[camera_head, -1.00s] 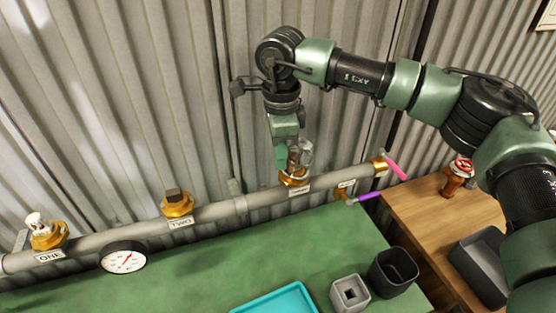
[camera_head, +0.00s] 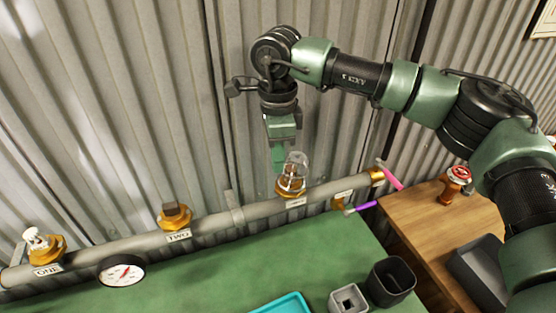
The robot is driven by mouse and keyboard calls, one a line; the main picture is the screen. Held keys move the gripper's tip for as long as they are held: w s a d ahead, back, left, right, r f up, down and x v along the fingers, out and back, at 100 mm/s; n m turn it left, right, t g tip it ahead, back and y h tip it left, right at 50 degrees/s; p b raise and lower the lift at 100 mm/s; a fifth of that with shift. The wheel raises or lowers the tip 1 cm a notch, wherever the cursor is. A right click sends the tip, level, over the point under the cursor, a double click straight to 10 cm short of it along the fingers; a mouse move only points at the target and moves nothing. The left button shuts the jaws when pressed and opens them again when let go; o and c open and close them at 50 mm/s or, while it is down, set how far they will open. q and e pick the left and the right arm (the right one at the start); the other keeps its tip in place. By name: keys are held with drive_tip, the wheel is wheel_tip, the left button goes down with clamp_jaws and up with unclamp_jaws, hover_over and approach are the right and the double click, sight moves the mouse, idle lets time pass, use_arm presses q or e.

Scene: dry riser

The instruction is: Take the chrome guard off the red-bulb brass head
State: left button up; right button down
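The clear, shiny guard (camera_head: 296,168) stands upright over the third brass head (camera_head: 291,190) on the grey pipe, at the right of the row. A reddish-brown bulb shows dimly inside it. My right gripper (camera_head: 279,160) points down just left of and behind the guard's top, with one green finger visible. The other finger is hidden or overlaps it, so I cannot tell its opening or whether it touches the guard. My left gripper is not in view.
Head ONE (camera_head: 41,244) has a white top; head TWO (camera_head: 174,216) a dark square plug. A gauge (camera_head: 121,271) hangs below the pipe. Pink (camera_head: 390,176) and purple (camera_head: 360,208) levers sit at the right end. Grey (camera_head: 348,300) and black (camera_head: 391,282) containers stand on the green bench.

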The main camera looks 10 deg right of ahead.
drive_tip(key=shift+r+p, duration=1.05)
drive_tip(key=shift+r, duration=1.1)
drive_tip(key=c, duration=1.7)
unclamp_jaws()
drive_tip(key=shift+r, duration=0.15)
